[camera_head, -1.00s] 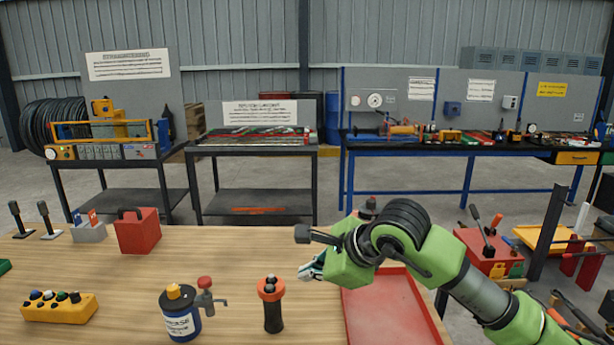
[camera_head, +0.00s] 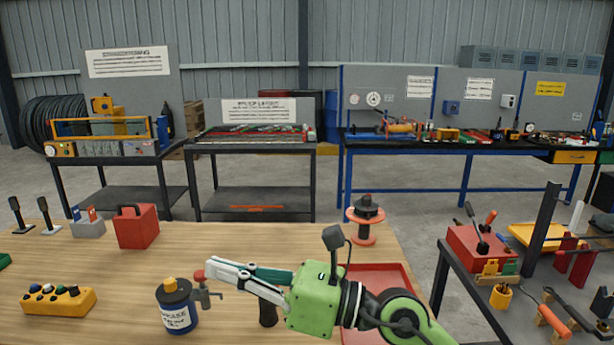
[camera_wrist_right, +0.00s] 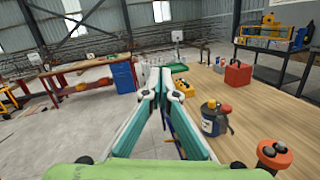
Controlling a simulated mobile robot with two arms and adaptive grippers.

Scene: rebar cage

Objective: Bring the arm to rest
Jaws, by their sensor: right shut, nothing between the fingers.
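My right arm comes in from the lower right in the head view. Its green right gripper (camera_head: 228,271) points left above the wooden table (camera_head: 110,265), and the tips appear close to the grease pot's red-topped spout. In the right wrist view the gripper (camera_wrist_right: 162,84) has its two fingers meeting at the tips with nothing between them. My left gripper is not in view.
A blue grease pot (camera_head: 178,312) stands left of the fingers. A red tray (camera_head: 385,275) lies under the arm, and a yellow button box (camera_head: 58,300) is at left.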

